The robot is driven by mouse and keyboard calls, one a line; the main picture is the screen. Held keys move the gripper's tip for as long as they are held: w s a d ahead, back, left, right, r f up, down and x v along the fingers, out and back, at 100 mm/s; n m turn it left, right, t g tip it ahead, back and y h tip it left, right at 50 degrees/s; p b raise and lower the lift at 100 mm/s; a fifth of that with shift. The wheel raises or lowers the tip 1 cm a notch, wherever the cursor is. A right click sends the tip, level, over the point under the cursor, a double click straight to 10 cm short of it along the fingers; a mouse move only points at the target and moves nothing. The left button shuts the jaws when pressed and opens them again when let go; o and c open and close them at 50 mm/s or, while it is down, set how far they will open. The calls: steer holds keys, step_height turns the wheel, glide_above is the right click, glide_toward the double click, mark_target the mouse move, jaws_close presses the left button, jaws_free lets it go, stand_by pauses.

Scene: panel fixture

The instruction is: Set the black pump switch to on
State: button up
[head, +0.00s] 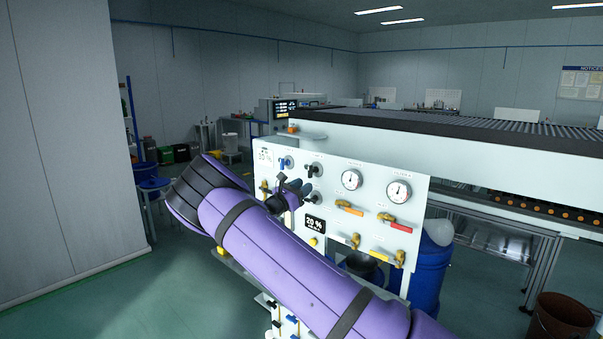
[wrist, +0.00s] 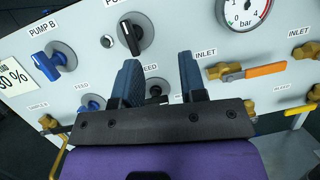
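In the head view the black switch (head: 315,168) sits right of a blue one. My gripper (wrist: 160,70) is open, its two blue fingers apart and just below the black switch, with nothing held. In the head view my gripper (head: 292,188) is in front of the panel's left part, partly hiding the lower knobs.
A blue PUMP B switch (wrist: 61,57) is to the left. A blue feed knob (wrist: 92,103) and a black feed knob (wrist: 157,87) sit lower, the black one behind my fingers. An orange-handled inlet valve (wrist: 250,71) and a pressure gauge (wrist: 243,12) are to the right.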

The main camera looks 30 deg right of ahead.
mark_target(309, 172)
steer(key=w+d+r, duration=0.1)
steer(key=w+d, duration=0.1)
steer(key=w+d+r+n+t, duration=0.1)
steer(key=d, duration=0.1)
steer(key=w+d+r+n+t, duration=0.1)
steer(key=w+d, duration=0.1)
steer(key=shift+w+d+r, duration=0.1)
steer(key=shift+w+d, duration=0.05)
steer(key=shift+w, duration=0.2)
stand_by(0.3)
steer(key=shift+c, duration=0.4)
jaws_close()
